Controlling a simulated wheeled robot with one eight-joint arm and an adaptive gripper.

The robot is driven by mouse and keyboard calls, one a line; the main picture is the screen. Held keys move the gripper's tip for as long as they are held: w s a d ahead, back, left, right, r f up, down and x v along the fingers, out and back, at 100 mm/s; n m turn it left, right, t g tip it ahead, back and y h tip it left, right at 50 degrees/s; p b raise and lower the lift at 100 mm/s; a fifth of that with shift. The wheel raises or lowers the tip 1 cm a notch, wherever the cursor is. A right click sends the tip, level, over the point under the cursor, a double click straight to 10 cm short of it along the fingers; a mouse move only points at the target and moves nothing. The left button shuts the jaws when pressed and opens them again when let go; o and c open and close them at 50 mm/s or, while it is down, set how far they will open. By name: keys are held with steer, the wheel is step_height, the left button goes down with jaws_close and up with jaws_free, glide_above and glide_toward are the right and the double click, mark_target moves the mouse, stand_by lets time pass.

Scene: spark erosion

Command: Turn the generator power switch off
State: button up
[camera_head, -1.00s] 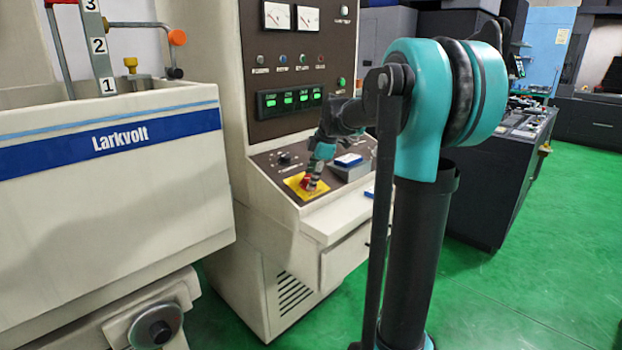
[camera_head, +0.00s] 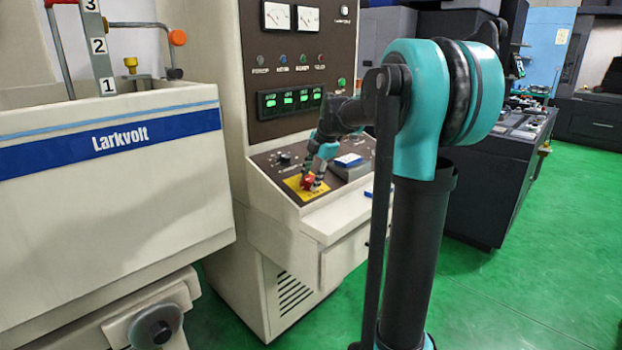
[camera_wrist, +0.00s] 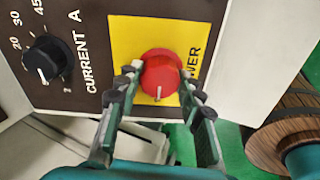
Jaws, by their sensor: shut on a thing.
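The generator power switch is a round red knob (camera_wrist: 160,70) on a yellow plate (camera_wrist: 120,40), with the letters "WER" showing beside it. A short white mark on the knob points toward the bottom of the wrist picture. My gripper (camera_wrist: 160,82) is shut on the knob, one finger on each side of it. In the head view the red knob (camera_head: 307,182) shows at the front of the sloping console, with my gripper (camera_head: 314,180) over it and partly hiding it.
A black "CURRENT A" dial (camera_wrist: 42,60) sits beside the yellow plate. The white Larkvolt tank (camera_head: 110,190) stands at left.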

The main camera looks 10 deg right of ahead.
steer(key=o, duration=1.2)
steer(key=shift+c, duration=0.2)
steer(key=shift+r, duration=0.1)
steer(key=v, duration=1.1)
steer(key=shift+r, duration=0.35)
steer(key=shift+s, duration=0.15)
